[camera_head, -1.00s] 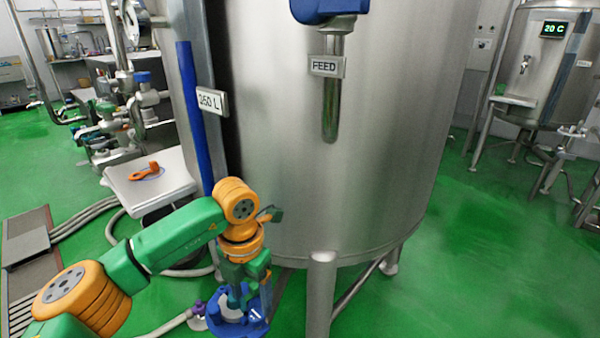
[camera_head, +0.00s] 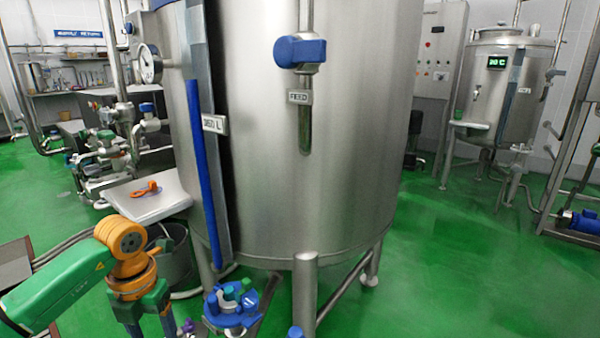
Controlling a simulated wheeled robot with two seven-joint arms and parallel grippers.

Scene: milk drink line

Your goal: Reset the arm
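My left arm (camera_head: 60,285), green and orange, comes in at the lower left. My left gripper (camera_head: 150,328) points down at the bottom edge, left of the blue round fixture (camera_head: 232,318) and apart from it. Its fingertips are cut off by the frame edge, so whether it is open or shut does not show. The blue fixture, with green and white parts on top, sits low in front of the tank. My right arm and gripper are not in view.
A large steel tank (camera_head: 350,190) with a FEED label (camera_head: 299,97) and a blue level strip (camera_head: 202,170) fills the middle. A small side table (camera_head: 150,205) holds an orange item (camera_head: 146,190). A grey bucket (camera_head: 178,262) stands beneath. Green floor (camera_head: 450,270) is clear at right.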

